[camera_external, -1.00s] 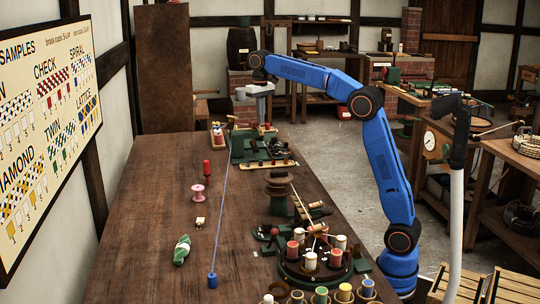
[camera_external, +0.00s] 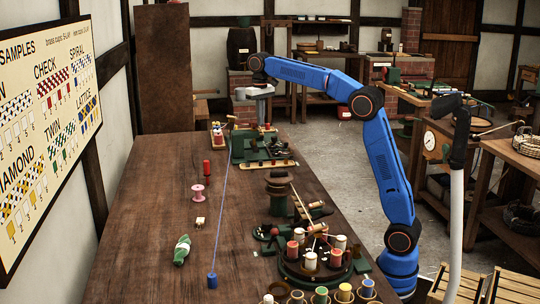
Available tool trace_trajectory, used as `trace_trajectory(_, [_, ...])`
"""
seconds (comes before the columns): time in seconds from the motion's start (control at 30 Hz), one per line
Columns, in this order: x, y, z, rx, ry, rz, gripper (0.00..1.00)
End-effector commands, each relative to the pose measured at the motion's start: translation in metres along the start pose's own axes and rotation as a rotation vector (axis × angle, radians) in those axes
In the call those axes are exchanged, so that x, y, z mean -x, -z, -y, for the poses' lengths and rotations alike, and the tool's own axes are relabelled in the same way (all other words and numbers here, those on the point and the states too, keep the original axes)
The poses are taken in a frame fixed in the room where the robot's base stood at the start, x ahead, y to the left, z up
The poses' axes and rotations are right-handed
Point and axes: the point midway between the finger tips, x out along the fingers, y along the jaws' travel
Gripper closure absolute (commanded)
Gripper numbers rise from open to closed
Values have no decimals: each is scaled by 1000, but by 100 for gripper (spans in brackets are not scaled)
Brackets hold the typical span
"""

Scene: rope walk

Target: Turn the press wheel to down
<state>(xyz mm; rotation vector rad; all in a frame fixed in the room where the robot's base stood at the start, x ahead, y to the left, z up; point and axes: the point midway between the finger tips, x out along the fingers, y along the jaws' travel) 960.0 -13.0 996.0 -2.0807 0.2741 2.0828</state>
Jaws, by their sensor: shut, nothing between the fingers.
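My blue arm reaches over the far end of the long wooden table. My grey gripper (camera_external: 264,112) points down above the green apparatus (camera_external: 264,148) there, shut and empty. I cannot make out a press wheel for certain; it is small at this distance, and my gripper or the apparatus may hide it. Whether my gripper touches anything there is too small to tell.
A blue cord (camera_external: 221,215) runs along the table to a blue weight (camera_external: 212,281). A red peg (camera_external: 207,168), a pink spool (camera_external: 197,193) and a green-and-white bundle (camera_external: 182,250) stand or lie left. A spool carousel (camera_external: 307,277) fills the near right.

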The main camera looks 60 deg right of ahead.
Motion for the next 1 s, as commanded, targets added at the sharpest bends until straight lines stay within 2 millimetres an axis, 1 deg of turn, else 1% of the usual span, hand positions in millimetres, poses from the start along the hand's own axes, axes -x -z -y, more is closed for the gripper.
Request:
trace_trajectory(0.77, [0,-1,12,0,0,-2,100])
trace_trajectory(1.0, [0,-7,12,1,0,-1,100])
